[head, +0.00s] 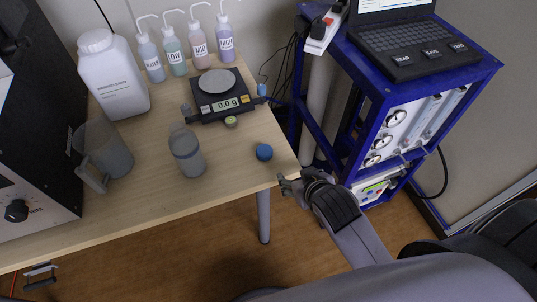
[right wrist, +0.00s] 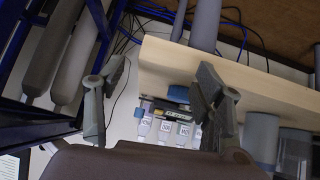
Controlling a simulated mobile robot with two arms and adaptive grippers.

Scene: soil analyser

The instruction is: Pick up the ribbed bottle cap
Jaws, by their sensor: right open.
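A small round blue bottle cap (head: 264,152) lies on the wooden table near its right front corner; its ribs are too small to make out. In the right wrist view the blue cap (right wrist: 178,94) shows between the fingers, farther off at the table edge. My right gripper (head: 288,184) is open and empty, just off the table corner, to the right and front of the cap and apart from it. Its two spread fingers also show in the right wrist view (right wrist: 162,78).
A scale (head: 221,97), several wash bottles (head: 225,42) and a white jug (head: 112,80) are behind. A blue-framed rack (head: 374,100) stands right. The table around the cap is clear.

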